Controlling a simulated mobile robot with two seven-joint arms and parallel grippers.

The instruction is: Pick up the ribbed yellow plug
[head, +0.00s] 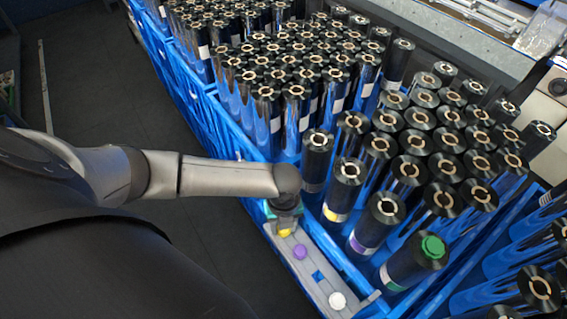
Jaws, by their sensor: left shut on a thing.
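The ribbed yellow plug (285,232) shows just below my left gripper (285,222), at the far end of a narrow grey tray (320,284). My left gripper points down and is shut on the yellow plug, hiding its upper part. Whether the plug still touches the tray I cannot tell. A purple plug (300,251) and a white plug (337,300) stand farther along the same tray, apart from the gripper. My right gripper is out of view.
Blue crates (228,130) hold many upright dark film rolls close to the right of my left gripper. A green plug (433,246) sits in the top of one roll. The dark floor (205,235) left of the tray is clear.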

